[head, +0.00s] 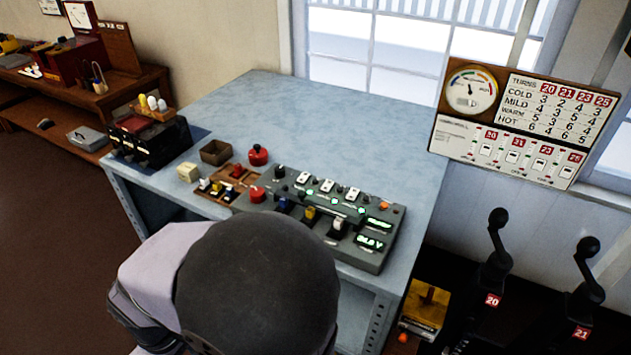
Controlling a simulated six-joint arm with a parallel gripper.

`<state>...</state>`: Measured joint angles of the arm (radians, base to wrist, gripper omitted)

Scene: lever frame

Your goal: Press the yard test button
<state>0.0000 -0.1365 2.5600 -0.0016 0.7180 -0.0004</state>
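A grey-green control console (378,262) sits on the blue-grey table near its front edge. It carries several white switches along the back, coloured levers along the front, small green lights and two lit green displays (370,241). A red round button (257,194) is at its left end and a small orange button (384,206) at its right end. I cannot read which button is labelled yard test. My arm's dark rounded link and pale link cover the front of the table, hiding the console's lower front edge. My gripper is not visible.
The table (250,105) is clear behind the console. Left of it are a wooden tray (225,183), a brown box (215,152), a red round object (258,155) and a black box (150,140). Tall black levers (498,250) numbered 20 and 21 stand at right.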

